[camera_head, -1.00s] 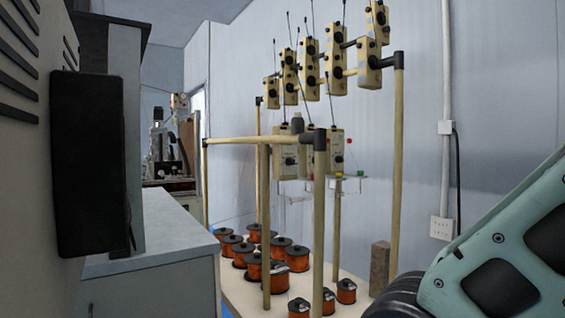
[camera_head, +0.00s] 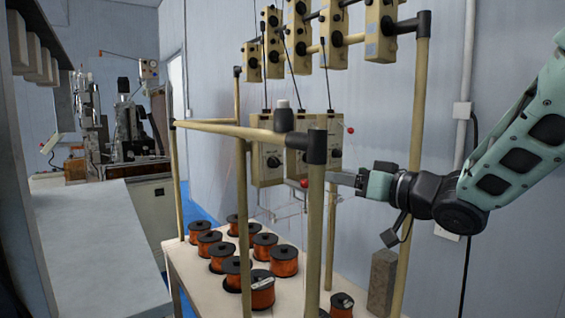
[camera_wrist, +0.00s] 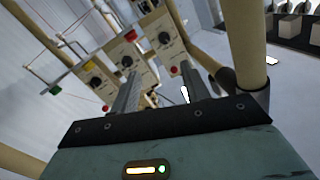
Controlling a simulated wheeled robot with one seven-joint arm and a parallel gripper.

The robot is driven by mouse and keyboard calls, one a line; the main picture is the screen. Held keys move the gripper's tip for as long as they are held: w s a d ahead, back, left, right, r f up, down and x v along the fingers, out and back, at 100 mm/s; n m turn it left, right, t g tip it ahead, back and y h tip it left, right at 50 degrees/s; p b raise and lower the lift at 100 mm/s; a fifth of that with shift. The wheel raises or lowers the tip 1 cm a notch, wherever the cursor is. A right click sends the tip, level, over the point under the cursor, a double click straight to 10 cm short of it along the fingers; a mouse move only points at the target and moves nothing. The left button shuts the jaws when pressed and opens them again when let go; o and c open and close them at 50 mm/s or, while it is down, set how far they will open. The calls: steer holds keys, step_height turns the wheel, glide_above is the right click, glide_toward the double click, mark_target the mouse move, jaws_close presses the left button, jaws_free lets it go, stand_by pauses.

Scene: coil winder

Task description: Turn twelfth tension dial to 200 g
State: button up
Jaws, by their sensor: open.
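Cream tension boxes with black dials hang on a tube frame. The lower row shows behind the front rail, with a left box (camera_head: 265,161) and a middle box (camera_head: 299,163) beside it, partly hidden by the post. My gripper (camera_head: 332,179) reaches in from the right, its fingers beside the front post near the lower boxes. In the wrist view my open gripper (camera_wrist: 158,82) has empty space between its fingers. Beyond them are a left dial (camera_wrist: 96,80), a middle dial (camera_wrist: 127,61) and a right dial (camera_wrist: 164,38). I cannot tell which is twelfth, nor read the scales.
Several upper tension boxes (camera_head: 331,34) hang above. The front post (camera_head: 314,230) and right post (camera_head: 414,150) stand close to my arm. Copper wire spools (camera_head: 284,262) stand on the table (camera_head: 190,258) below. A grey counter (camera_head: 90,240) is at the left.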

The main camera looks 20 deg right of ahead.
steer(key=p, duration=0.4)
glide_toward(277, 164)
steer(key=x, duration=0.8)
steer(key=c, duration=1)
